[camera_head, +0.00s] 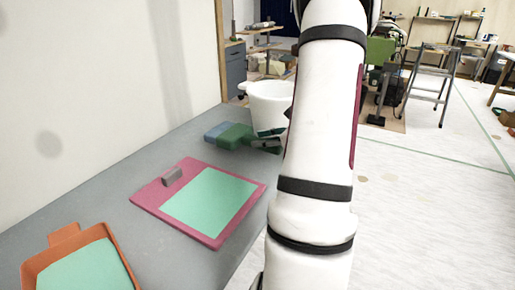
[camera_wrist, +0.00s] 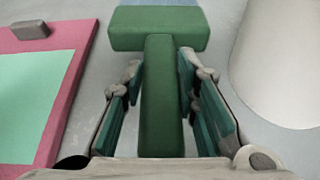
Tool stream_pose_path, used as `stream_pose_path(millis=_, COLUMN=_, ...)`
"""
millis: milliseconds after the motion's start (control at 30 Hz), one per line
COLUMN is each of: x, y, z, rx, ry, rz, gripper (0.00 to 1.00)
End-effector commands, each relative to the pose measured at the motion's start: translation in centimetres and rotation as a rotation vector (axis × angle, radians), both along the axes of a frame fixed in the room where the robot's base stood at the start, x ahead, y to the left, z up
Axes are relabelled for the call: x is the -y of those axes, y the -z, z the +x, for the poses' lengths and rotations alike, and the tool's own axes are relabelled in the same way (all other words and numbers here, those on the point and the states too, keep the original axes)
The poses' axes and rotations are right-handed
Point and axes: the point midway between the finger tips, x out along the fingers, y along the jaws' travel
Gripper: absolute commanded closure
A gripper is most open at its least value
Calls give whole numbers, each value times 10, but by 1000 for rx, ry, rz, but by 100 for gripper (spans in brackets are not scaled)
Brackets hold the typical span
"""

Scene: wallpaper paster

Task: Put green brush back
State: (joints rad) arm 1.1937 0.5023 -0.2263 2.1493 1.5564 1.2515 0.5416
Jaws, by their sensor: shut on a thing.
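The green brush (camera_wrist: 160,28) has a broad block head and a long handle; its handle lies between my gripper's fingers (camera_wrist: 161,80) in the wrist view. My gripper is shut on this handle, with the head beyond the fingertips. My gripper (camera_head: 265,142) shows there in part, just right of the brush and in front of the white bucket (camera_head: 268,103). My arm hides part of that area. I cannot tell whether the brush touches the table.
A pink-framed board (camera_head: 151,199) with a mint-green surface and a small grey block (camera_head: 172,176) lies on the table (camera_head: 125,181). An orange tray (camera_head: 64,233) is at the lower left. A wall runs along the left. The bucket (camera_wrist: 285,60) stands close right of my gripper.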

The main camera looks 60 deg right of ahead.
Motion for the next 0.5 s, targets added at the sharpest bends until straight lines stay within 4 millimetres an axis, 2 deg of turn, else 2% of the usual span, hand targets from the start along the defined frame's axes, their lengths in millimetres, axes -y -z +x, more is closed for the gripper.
stream_pose_path(millis=233, x=8, y=3, z=28, rx=2, ry=-3, rz=-3, gripper=100)
stream_pose_path(millis=333, x=8, y=25, z=25, rx=0, ry=0, rz=2, gripper=100)
stream_pose_path(millis=500, x=8, y=34, z=25, rx=2, ry=-2, rz=-1, gripper=100)
